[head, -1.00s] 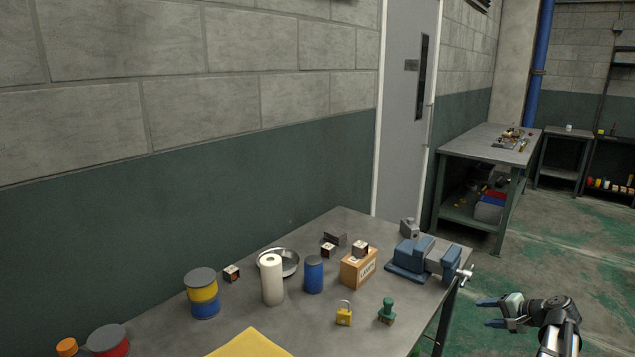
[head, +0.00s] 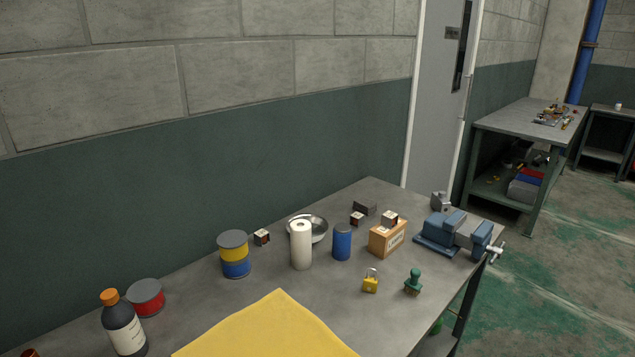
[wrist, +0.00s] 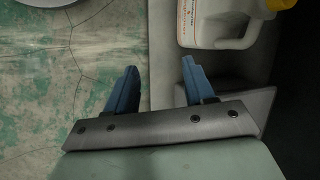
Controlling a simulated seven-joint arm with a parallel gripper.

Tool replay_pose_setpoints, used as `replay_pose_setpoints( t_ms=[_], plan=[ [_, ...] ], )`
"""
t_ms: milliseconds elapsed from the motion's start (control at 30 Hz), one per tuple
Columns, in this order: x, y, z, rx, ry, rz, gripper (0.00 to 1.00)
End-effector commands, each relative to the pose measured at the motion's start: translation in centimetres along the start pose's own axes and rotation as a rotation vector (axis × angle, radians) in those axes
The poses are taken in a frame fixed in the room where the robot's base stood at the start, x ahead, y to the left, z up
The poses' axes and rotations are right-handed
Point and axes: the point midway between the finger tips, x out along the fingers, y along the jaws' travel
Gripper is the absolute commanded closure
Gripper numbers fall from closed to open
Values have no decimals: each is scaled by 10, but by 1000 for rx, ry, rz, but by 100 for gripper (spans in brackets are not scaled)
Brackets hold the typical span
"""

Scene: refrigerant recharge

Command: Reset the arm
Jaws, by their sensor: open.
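My gripper (wrist: 158,88) shows in the wrist view, with its two blue fingers apart and nothing between them. The left finger is over the green-stained floor (wrist: 60,100) and the right finger is over a grey surface, just below a white jug (wrist: 215,25). The jug has a yellow cap and a printed label and is cut off by the top edge. I cannot tell how far the fingers are from it. My gripper is out of the head view.
The workbench (head: 330,290) holds a yellow cloth (head: 265,330), a dark bottle (head: 123,328), a red can (head: 146,298), a yellow-blue can (head: 234,255), a paper roll (head: 301,245), a blue can (head: 342,242), a padlock (head: 370,284) and a blue vise (head: 455,235). Floor right of it is clear.

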Motion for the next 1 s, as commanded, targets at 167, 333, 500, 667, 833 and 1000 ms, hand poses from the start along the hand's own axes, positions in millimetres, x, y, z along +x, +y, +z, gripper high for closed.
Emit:
replay_pose_setpoints(
  t_ms=[167, 333, 500, 667, 833, 1000],
  plan=[
    [53, 14, 59, -85, -101, 129, 47],
    [91, 34, 111, -171, -189, 251, 47],
    [118, 60, 162, -264, -273, 372, 47],
    [133, 83, 199, -340, -335, 467, 47],
    [139, 98, 220, -389, -374, 526, 47],
    [139, 98, 220, -389, -374, 526, 47]
  ],
)
